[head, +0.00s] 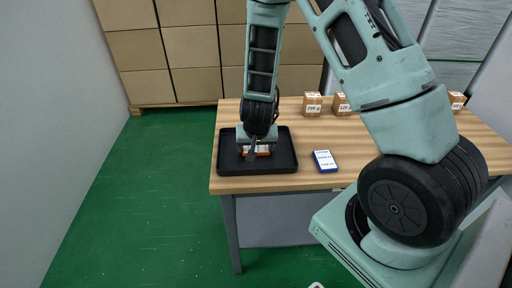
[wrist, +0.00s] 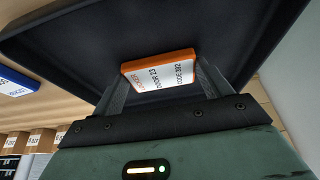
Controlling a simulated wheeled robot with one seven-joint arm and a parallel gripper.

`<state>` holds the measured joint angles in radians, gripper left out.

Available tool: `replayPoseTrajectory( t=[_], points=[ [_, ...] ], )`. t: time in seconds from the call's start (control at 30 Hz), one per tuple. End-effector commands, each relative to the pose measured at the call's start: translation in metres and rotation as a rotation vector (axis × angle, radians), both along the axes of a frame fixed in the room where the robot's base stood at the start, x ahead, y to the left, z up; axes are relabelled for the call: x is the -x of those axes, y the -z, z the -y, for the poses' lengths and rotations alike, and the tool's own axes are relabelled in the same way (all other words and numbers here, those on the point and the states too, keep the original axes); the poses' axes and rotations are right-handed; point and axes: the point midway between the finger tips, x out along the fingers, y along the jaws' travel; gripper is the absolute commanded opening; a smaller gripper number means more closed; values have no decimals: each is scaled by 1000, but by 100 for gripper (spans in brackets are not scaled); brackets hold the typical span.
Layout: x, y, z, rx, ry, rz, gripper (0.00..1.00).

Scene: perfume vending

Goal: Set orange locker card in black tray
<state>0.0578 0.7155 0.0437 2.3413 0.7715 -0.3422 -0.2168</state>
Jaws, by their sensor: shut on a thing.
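The orange locker card (wrist: 158,73) has a white face with printed text. My gripper (wrist: 160,88) is shut on it, with a finger at each side. In the head view the card (head: 262,149) shows as an orange strip below my gripper (head: 257,152). The black tray (head: 228,167) lies on the left end of the table, and the card is over its inside. In the wrist view the tray (wrist: 225,30) fills the space behind the card. I cannot tell whether the card touches the tray floor.
A blue card (head: 325,161) with a white face lies on the wooden table (head: 300,180), right of the tray. Small brown boxes (head: 312,104) stand along the table's back edge. Large cartons (head: 190,50) are stacked behind. The green floor at left is clear.

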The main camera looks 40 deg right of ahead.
Motion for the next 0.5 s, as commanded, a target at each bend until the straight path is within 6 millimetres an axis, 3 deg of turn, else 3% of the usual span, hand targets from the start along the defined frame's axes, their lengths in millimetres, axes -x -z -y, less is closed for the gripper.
replayPoseTrajectory(
  t=[0.23,0.27,0.3,0.33,0.5],
  points=[
    [0,3,0,0,-1,0,55],
    [0,2,0,0,-1,0,83],
    [0,1,0,0,-1,0,94],
    [0,1,0,0,-1,0,99],
    [0,1,0,0,-1,0,99]
  ],
)
